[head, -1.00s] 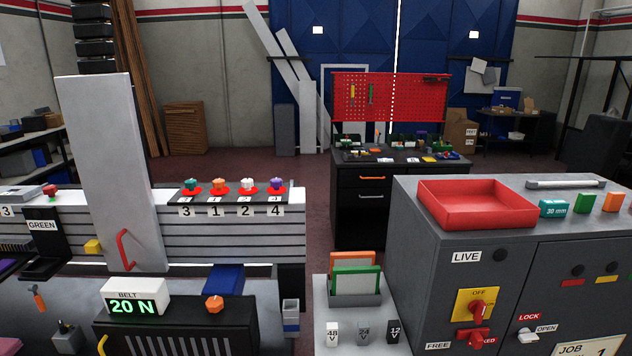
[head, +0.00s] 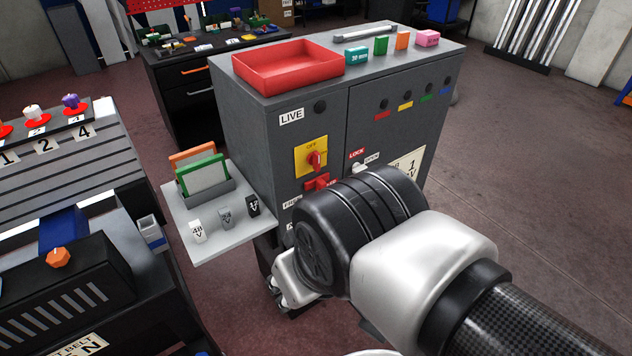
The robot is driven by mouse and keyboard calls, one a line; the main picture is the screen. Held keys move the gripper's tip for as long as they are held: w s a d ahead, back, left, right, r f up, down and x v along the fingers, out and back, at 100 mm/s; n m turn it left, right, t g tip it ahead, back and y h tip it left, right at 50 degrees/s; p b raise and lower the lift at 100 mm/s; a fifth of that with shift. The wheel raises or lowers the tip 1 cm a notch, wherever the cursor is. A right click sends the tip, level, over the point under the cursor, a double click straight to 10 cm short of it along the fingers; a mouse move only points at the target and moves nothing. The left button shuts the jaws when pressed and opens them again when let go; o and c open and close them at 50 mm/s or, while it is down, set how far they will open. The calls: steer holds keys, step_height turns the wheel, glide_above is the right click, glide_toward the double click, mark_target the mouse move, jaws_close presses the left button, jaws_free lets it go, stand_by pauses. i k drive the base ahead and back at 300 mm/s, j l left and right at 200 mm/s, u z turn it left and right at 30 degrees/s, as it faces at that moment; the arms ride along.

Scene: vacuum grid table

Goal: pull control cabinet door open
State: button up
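The grey control cabinet (head: 240,120) stands in the middle of the head view. Its front right part is the door (head: 433,115), which looks flush and shut along the visible seam. A yellow plate with a red rotary switch (head: 316,159) reads OFF on the left panel, and a red lever (head: 317,182) sits below it. A small white latch (head: 360,169) sits at the door's left edge, between LOCK and OPEN labels. My arm crosses in front of the cabinet and hides its lower front.
A red tray (head: 288,84) and several small coloured blocks lie on the cabinet top. A grey side shelf (head: 190,237) holds cards and voltage blocks at the left. The slotted table (head: 90,170) is farther left. Floor (head: 540,190) right of the cabinet is clear.

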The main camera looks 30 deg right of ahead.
mark_target(397, 120)
steer(key=z, duration=1.55)
steer(key=i+z, duration=0.45)
steer(key=z, duration=0.15)
